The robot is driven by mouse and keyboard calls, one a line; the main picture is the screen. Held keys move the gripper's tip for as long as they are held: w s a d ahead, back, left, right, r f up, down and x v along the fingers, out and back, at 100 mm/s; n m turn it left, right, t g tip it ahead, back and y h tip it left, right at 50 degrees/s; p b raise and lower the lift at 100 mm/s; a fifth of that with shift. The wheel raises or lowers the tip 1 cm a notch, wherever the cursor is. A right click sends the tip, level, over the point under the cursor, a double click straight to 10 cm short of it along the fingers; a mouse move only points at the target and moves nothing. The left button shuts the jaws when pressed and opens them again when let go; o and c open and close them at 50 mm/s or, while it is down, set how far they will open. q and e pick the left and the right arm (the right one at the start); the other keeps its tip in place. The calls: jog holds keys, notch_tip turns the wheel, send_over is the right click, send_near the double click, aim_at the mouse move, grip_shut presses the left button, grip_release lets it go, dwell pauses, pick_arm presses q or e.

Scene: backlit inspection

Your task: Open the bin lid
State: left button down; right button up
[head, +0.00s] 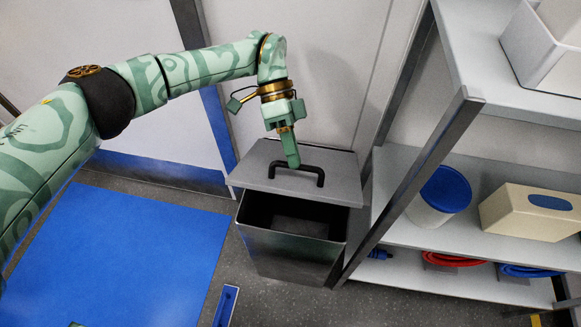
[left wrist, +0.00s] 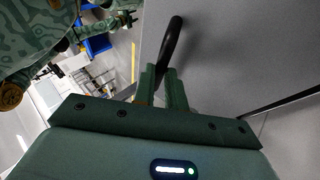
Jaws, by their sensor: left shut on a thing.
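The bin (head: 290,250) is a dark open-topped box standing on the floor against the wall in the head view. Its grey lid (head: 335,187) is tilted up at the back, and the dark inside of the bin shows in front of it. A black handle (head: 319,172) stands out from the lid; it also shows in the left wrist view (left wrist: 172,42).
A shelf rack with a grey post (head: 408,185) stands close to the right of the bin. It holds a white tub with a blue lid (head: 440,196) and a beige box (head: 530,213). A blue mat (head: 140,260) lies on the floor at left.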

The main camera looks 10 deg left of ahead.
pick_arm(q)
jog(key=shift+w+a+r, duration=0.1)
jog(key=shift+w+r, duration=0.4)
jog(key=shift+w, duration=0.2)
pick_arm(e)
jog(key=shift+d+f, duration=0.1)
jog(key=shift+f, duration=0.1)
